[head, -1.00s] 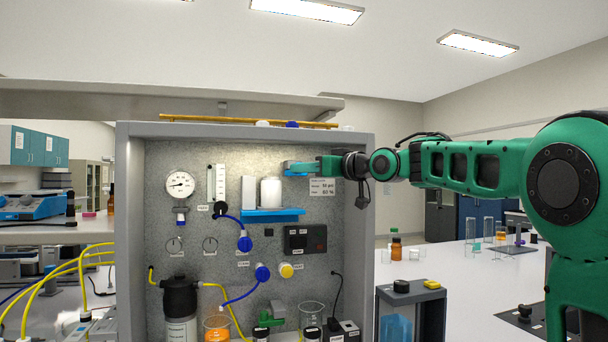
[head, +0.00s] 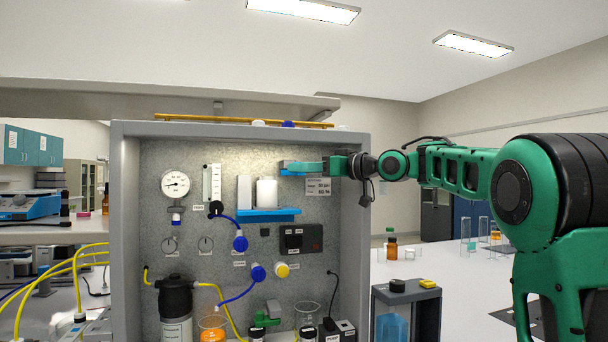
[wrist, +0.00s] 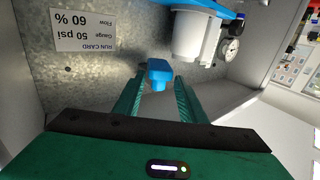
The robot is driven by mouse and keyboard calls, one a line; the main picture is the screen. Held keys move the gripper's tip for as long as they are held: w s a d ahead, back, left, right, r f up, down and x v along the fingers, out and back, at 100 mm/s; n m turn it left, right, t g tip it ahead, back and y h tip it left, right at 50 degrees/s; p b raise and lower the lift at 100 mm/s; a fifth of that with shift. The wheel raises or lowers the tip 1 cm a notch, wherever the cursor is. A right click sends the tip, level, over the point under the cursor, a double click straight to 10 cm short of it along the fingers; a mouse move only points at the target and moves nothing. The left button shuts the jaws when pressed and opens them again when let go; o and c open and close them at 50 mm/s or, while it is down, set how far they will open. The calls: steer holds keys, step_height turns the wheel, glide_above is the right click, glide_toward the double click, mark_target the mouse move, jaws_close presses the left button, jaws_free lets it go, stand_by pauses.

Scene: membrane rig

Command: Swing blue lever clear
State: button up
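A blue block-shaped lever end (wrist: 159,72) shows in the wrist view, straight ahead of my gripper (wrist: 159,84) and between the lines of its two green fingers. The fingers are apart, with a narrow gap visible on each side of the blue piece. In the head view my gripper (head: 300,168) reaches in from the right, high on the panel, just above the run card. A little blue (head: 291,173) shows at the fingertips there. The fingers hide most of the lever, so its pivot and any contact cannot be made out.
A blue shelf (head: 270,213) with a white bottle (head: 266,191) is just left of my gripper. The run card (head: 318,186) is below it. The rig's right side wall (head: 352,225) stands close beneath my wrist. Blue valves (head: 240,243) and tubing are lower down.

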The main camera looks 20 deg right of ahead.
steer(key=v, duration=1)
steer(key=shift+s+d, duration=0.2)
steer(key=shift+s, duration=0.05)
steer(key=s+d+f+m+g+h, duration=0.2)
steer(key=s+d+f+m+h, duration=0.15)
steer(key=f, duration=0.55)
steer(key=s+d+f+m+g+h, duration=0.2)
steer(key=s+f+h, duration=0.15)
steer(key=f, duration=0.55)
steer(key=s+d+f+m+g+h, duration=0.1)
steer(key=s+d+f+m+h, duration=0.2)
steer(key=f, duration=0.6)
steer(key=s+f+m+g, duration=0.1)
steer(key=s+f+g, duration=0.2)
steer(key=s+f, duration=0.4)
steer(key=s+f+m+g, duration=0.2)
steer(key=s+f, duration=0.4)
steer(key=s, duration=0.8)
steer(key=s+f+m+g, duration=0.2)
steer(key=s+f+g, duration=0.2)
steer(key=s+f, duration=0.3)
steer(key=s+d, duration=0.1)
steer(key=s, duration=0.2)
steer(key=shift+s+f+g, duration=0.3)
steer(key=shift+s+g, duration=0.1)
